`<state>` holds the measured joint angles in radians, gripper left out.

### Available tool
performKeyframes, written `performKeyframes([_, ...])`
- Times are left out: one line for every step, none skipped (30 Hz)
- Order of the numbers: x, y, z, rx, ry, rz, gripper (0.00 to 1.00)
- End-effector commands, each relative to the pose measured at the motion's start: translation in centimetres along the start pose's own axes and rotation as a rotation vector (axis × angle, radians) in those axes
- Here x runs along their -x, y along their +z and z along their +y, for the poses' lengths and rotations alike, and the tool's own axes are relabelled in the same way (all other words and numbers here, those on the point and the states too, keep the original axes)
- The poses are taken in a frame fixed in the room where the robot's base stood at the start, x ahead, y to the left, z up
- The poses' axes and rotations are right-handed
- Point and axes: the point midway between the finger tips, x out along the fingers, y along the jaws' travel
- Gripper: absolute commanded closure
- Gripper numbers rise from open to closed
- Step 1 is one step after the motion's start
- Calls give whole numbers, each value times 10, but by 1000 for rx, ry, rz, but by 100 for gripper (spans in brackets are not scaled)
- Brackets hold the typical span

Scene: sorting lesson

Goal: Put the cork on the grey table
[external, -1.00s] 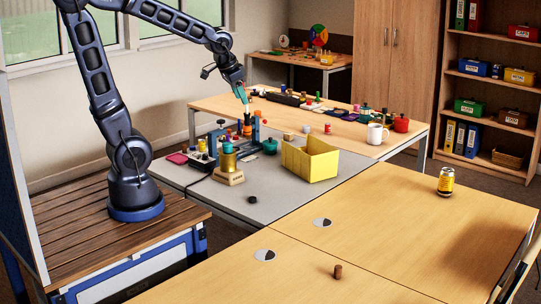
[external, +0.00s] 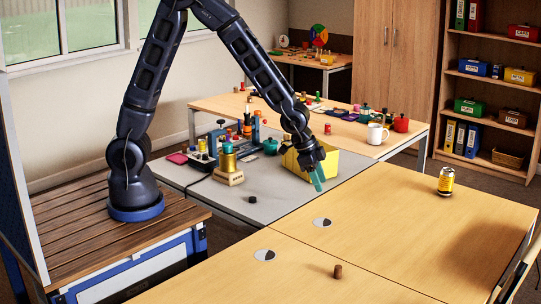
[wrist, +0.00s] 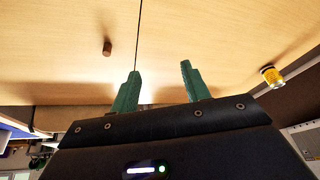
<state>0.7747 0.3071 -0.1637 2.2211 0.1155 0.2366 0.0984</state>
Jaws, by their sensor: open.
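The cork (external: 338,271) is a small brown cylinder standing upright on the front wooden table. It also shows in the wrist view (wrist: 107,47), left of the fingers. The grey table (external: 262,203) stands behind the wooden tables and holds several things. My gripper (external: 319,180) has green fingers and hangs over the front right part of the grey table, near its edge and in front of the yellow bin. In the wrist view my gripper (wrist: 158,84) is open, with nothing between its fingers. The cork is apart from it, nearer the camera in the external view.
The yellow bin (external: 331,164) is partly hidden by my arm. A small black round thing (external: 252,199) lies near the grey table's front edge. A yellow can (external: 446,181) stands on the right wooden table. Around the cork the wood is clear.

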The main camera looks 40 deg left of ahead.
Motion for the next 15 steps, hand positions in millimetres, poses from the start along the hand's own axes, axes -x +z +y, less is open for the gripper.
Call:
performKeyframes([-19, -4, 21, -33, 22, -3, 53])
performKeyframes([-29, -6, 31, -50, 33, -1, 53])
performKeyframes([-41, -9, 46, -73, 48, 1, 53])
performKeyframes([-50, -11, 56, -89, 58, 3, 53])
performKeyframes([-59, -12, 68, -106, 69, 4, 53])
performKeyframes([-70, -13, 81, -125, 82, 7, 53])
performKeyframes([-78, -14, 91, -140, 91, 8, 53])
performKeyframes([-85, -14, 100, -153, 100, 10, 53])
performKeyframes([-94, -15, 111, -168, 111, 12, 53])
performKeyframes([-100, -14, 119, -179, 118, 12, 53])
performKeyframes([-104, -14, 125, -188, 124, 15, 53])
performKeyframes([-110, -14, 133, -198, 132, 16, 53])
performKeyframes([-113, -14, 138, -205, 136, 17, 53])
performKeyframes([-116, -14, 142, -210, 140, 18, 53])
performKeyframes([-119, -14, 146, -215, 144, 19, 53])
